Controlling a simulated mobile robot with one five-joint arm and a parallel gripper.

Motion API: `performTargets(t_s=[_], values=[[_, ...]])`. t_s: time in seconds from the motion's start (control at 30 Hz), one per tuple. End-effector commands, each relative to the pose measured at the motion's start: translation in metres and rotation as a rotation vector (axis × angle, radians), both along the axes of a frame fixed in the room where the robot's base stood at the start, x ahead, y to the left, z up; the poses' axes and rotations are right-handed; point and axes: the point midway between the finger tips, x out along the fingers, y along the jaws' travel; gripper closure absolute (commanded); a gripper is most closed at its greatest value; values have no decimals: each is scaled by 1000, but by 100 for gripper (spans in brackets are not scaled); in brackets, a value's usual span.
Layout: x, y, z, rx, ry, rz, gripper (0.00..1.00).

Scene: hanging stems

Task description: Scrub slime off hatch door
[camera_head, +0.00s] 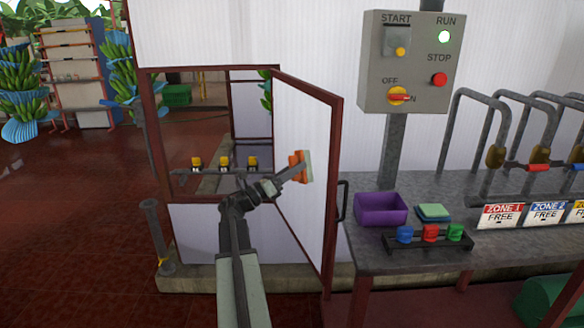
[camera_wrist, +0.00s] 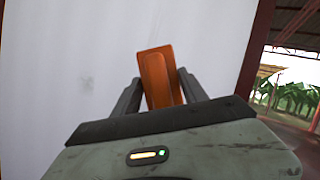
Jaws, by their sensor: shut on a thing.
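The hatch door (camera_head: 305,118) is a white panel with a dark red frame and a black handle (camera_head: 342,200). It stands swung open, and its white face also fills much of the wrist view (camera_wrist: 70,50). My gripper (camera_head: 292,172) is shut on an orange scrubber (camera_head: 296,162) with a pale pad on its door side. In the wrist view the orange scrubber (camera_wrist: 158,75) sits between both fingers. The pad is at or very near the door face; I cannot tell if it touches. A faint grey smudge (camera_wrist: 87,85) shows on the white surface left of the scrubber.
A grey table (camera_head: 390,262) to the right holds a purple bin (camera_head: 381,209), a stack of green and blue pads (camera_head: 433,212) and a rack of coloured pieces (camera_head: 429,238). A control box (camera_head: 407,62) stands above it. The red floor (camera_head: 90,240) on the left is clear.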

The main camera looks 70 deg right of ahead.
Motion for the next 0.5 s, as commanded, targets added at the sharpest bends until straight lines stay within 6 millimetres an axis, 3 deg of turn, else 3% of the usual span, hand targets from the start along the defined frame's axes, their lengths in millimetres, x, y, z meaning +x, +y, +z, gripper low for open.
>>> performTargets(t_s=[0.1,0.3,0.5], values=[[-10,11,0,0,-2,-4,82],[-11,13,-1,1,-2,-3,82],[-10,13,-18,0,-1,-3,82]])
